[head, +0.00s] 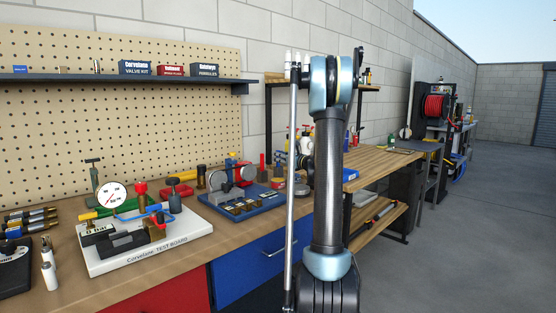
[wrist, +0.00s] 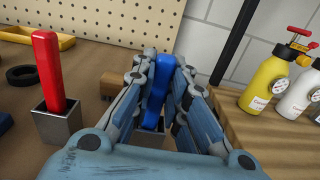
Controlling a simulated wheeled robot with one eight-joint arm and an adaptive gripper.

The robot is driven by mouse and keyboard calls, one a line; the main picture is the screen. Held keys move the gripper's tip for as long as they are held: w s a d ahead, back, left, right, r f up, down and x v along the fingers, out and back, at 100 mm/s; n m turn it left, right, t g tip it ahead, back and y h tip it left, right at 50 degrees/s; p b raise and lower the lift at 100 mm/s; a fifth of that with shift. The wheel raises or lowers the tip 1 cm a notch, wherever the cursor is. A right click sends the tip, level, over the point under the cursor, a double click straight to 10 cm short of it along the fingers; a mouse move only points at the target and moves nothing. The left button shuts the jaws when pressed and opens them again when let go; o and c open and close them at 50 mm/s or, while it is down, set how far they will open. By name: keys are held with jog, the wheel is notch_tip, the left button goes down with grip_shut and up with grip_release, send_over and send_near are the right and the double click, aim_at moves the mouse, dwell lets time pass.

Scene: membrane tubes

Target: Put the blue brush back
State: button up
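The blue brush (wrist: 158,85) is upright between the fingers of my gripper (wrist: 161,75) in the wrist view, with the fingers closed against both sides of its handle. A grey square metal holder (wrist: 149,139) shows below it, partly hidden by the fingers. I cannot tell whether the brush's lower end is inside the holder. To the left, a red handle (wrist: 50,75) stands in a similar metal holder (wrist: 58,127). In the head view my arm hides much of that part of the bench, and I cannot make out the gripper clearly.
A yellow spray bottle (wrist: 264,83) and a white one (wrist: 299,95) stand to the right. A black ring (wrist: 21,75), a yellow tray (wrist: 38,38) and a wooden block (wrist: 115,85) lie on the bench. The pegboard (head: 120,110) rises behind. A white test board (head: 150,243) is at left.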

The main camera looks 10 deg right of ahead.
jog(key=o, duration=0.4)
jog(key=v, duration=1.2)
